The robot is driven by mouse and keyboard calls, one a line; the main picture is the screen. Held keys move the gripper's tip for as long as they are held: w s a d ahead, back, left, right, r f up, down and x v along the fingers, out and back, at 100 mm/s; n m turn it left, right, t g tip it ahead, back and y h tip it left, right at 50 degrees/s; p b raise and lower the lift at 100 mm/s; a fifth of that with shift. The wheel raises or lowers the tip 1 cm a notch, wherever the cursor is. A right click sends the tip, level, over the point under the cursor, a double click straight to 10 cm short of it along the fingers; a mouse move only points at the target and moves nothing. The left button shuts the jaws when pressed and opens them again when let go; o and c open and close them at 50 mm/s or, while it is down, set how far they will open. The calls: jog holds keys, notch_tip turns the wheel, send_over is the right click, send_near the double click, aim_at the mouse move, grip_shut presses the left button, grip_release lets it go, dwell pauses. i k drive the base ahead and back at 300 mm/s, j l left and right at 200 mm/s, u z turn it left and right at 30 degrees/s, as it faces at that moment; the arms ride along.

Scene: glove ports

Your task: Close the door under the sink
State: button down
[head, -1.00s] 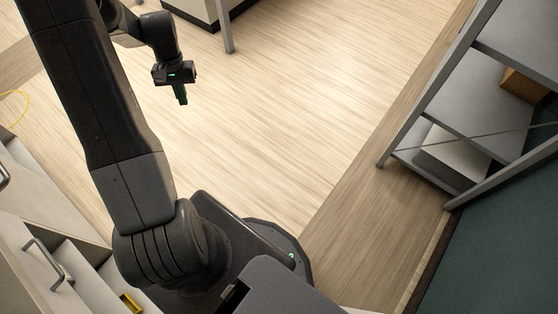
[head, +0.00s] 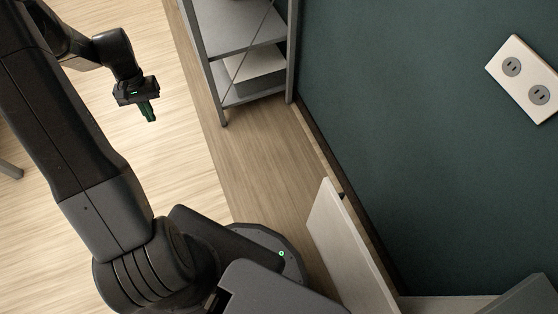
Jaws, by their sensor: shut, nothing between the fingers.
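A pale upright panel (head: 345,245) stands out from the lower right, close to the dark green wall. It looks like an open cabinet door with a small dark fitting near its top corner. The sink is not in view, so I cannot confirm that this is the door under it. My gripper (head: 149,114) is at the upper left, above the wood floor, with its fingers shut and empty.
A grey metal shelf rack (head: 247,100) stands at the top against the green wall (head: 410,130). A white outlet plate (head: 525,78) is on the wall. A pale counter-like edge (head: 440,305) shows at the bottom right. The wood floor (head: 245,170) is clear between rack and panel.

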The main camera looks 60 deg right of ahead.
aim_at(362, 288)
jog(key=z, duration=1.85)
